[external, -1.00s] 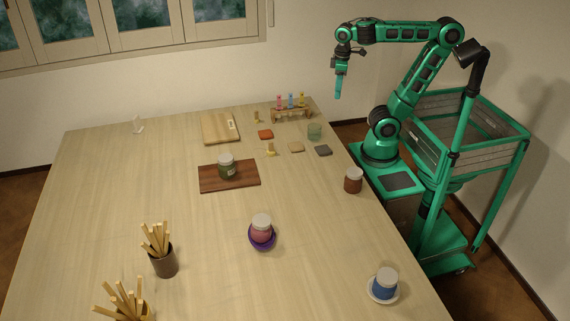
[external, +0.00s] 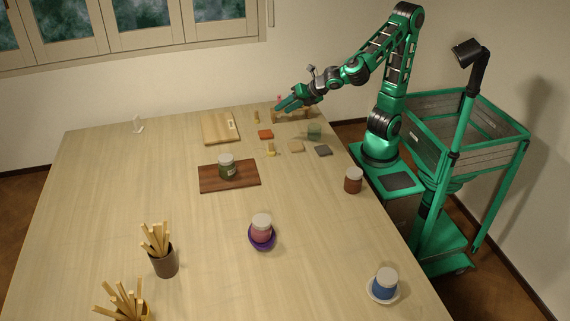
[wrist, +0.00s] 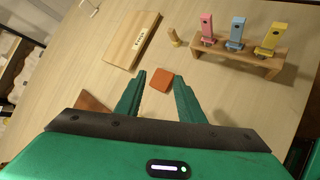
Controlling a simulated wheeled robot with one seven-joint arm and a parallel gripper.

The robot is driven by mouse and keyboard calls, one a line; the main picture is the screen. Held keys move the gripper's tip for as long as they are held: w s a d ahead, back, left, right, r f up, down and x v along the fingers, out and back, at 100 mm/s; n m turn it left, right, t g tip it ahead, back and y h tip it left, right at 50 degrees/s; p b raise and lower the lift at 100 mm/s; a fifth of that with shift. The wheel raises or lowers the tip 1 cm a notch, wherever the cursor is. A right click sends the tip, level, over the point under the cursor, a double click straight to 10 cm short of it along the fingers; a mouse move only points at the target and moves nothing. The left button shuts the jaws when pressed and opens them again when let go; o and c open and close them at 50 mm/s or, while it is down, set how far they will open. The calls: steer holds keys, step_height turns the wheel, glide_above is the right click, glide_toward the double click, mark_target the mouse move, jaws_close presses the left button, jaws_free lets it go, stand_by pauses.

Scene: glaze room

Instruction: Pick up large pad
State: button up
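Three small square pads lie on the table in the external view: an orange pad (external: 265,134), a beige pad (external: 296,146) and a dark grey pad (external: 323,150). They look close in size; the grey one seems slightly the biggest, but I cannot be sure which is the large pad. My gripper (external: 280,106) is above the table's far right part, open and empty. In the wrist view the orange pad (wrist: 162,80) shows between and beyond the open fingers of my gripper (wrist: 160,76), not touched. The beige and grey pads are not seen there.
A wooden rack (external: 277,116) with coloured clips stands behind the pads, partly behind my arm.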

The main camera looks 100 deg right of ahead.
mark_target(270, 147)
steer(key=w+a+r+n+t, duration=0.3)
steer(key=w+a+n+t, duration=0.25)
steer(key=a+n, duration=0.55)
steer(key=shift+g+y, duration=0.4)
steer(key=shift+g, duration=0.05)
step_height(270, 147, down, 11)
steer(key=shift+w+d+r, duration=0.1)
steer(key=shift+x, duration=3.8)
jaws_close()
